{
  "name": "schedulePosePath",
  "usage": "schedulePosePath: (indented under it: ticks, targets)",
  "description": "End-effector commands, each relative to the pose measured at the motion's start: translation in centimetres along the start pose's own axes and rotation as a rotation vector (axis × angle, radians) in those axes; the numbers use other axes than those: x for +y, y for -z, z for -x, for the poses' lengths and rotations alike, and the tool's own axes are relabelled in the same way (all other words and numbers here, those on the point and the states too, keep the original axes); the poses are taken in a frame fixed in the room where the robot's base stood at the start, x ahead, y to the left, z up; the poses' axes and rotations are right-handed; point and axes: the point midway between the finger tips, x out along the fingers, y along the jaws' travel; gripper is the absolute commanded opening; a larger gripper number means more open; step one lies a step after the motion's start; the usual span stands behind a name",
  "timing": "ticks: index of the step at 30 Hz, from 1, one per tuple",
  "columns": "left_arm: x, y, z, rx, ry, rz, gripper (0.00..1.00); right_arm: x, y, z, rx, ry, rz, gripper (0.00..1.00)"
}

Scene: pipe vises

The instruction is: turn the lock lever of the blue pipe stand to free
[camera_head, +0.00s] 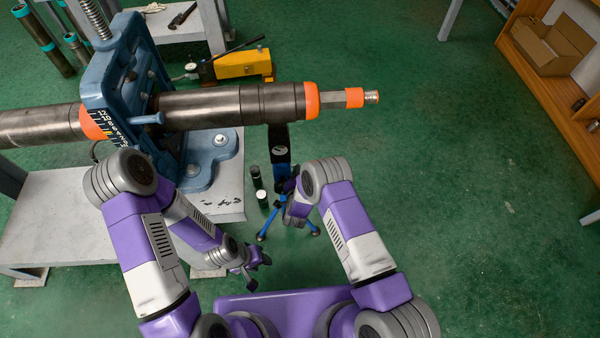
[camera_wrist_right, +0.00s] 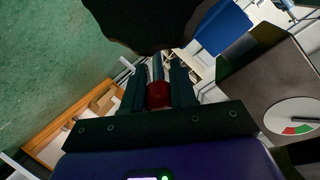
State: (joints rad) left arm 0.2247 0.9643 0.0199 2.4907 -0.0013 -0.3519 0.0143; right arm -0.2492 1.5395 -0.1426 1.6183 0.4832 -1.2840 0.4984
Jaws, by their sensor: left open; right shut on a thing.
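The blue pipe stand (camera_head: 278,135) is under the long dark pipe (camera_head: 230,104) in the head view, with blue tripod legs (camera_head: 268,222) on the floor. My right gripper (camera_head: 291,184) is at the stand's upper post, which it partly hides. In the right wrist view its two dark fingers (camera_wrist_right: 158,88) are shut on a red-ended lever (camera_wrist_right: 158,95) with a grey shank. My left gripper (camera_head: 257,272) is open and empty, low, left of the stand.
A blue pipe vise (camera_head: 122,70) holds the pipe above a grey table (camera_head: 50,215). A yellow tool (camera_head: 243,64) lies behind the pipe. The green floor to the right is clear up to the wooden shelf (camera_head: 550,85).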

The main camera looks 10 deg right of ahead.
Motion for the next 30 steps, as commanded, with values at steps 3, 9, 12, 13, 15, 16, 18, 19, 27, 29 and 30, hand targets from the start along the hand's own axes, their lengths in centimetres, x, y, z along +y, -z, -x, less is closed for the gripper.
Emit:
schedulePosePath:
  ticks: [3,9,12,13,15,16,18,19,27,29,30]
  targets:
    - [0.4,0.0,1.0,0.000,0.000,0.000,0.43,-0.5,0.8,-0.1,-0.057,-0.061,0.012,0.00]
    - [0.6,-0.1,1.6,0.000,0.000,0.000,0.43,-1.0,1.2,-0.4,-0.141,-0.142,0.032,0.00]
    - [0.7,-0.1,1.9,0.000,0.000,0.000,0.43,-1.1,1.2,-0.6,-0.171,-0.171,0.039,0.00]
    - [0.7,-0.1,1.9,0.000,0.000,0.000,0.43,-1.2,1.3,-0.6,-0.178,-0.178,0.042,0.00]
    - [0.7,-0.1,2.0,0.000,0.000,0.000,0.43,-1.2,1.3,-0.7,-0.191,-0.192,0.045,0.00]
    - [0.7,-0.1,2.0,0.000,0.000,0.000,0.43,-1.2,1.3,-0.7,-0.197,-0.197,0.046,0.00]
    - [0.8,-0.1,2.0,0.000,0.000,0.000,0.43,-1.3,1.3,-0.7,-0.206,-0.204,0.050,0.00]
    - [0.8,-0.1,2.1,0.000,0.000,0.000,0.43,-1.3,1.3,-0.7,-0.208,-0.207,0.050,0.00]
    - [0.8,-0.1,2.1,0.000,0.000,0.000,0.43,-1.2,1.3,-0.8,-0.214,-0.214,0.051,0.00]
    - [0.8,-0.1,2.1,0.000,0.000,0.000,0.43,-1.2,1.3,-0.8,-0.213,-0.213,0.051,0.00]
    - [0.8,-0.1,2.1,0.000,0.000,0.000,0.43,-1.2,1.3,-0.8,-0.213,-0.213,0.051,0.00]
